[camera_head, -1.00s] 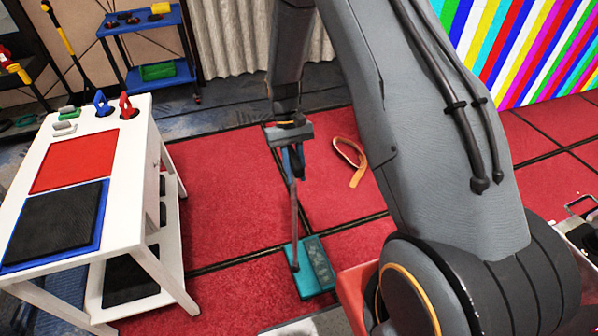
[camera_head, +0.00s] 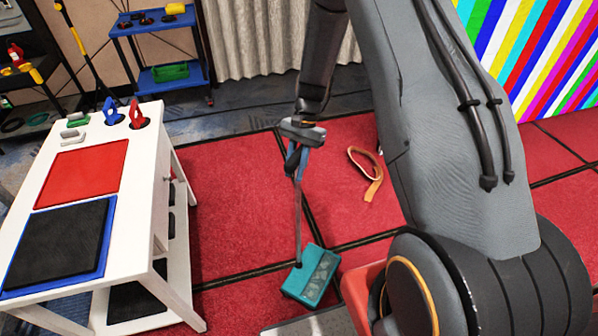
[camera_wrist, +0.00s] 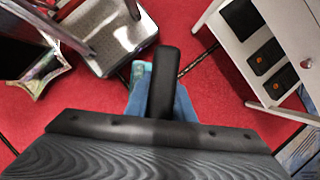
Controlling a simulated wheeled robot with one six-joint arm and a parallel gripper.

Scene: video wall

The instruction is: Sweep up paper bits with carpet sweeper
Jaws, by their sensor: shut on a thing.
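The carpet sweeper has a teal head (camera_head: 311,276) on the red carpet and a thin upright handle. The head sits slightly turned on the carpet, near my base. No paper bits can be made out in either view.
A white table (camera_head: 160,215) with red and black panels stands at the left. A tan strap loop (camera_head: 372,172) lies on the carpet right of the sweeper. A blue cart (camera_head: 160,45) and a curtain (camera_head: 258,35) are at the back. Red carpet (camera_head: 235,205) between table and sweeper looks clear.

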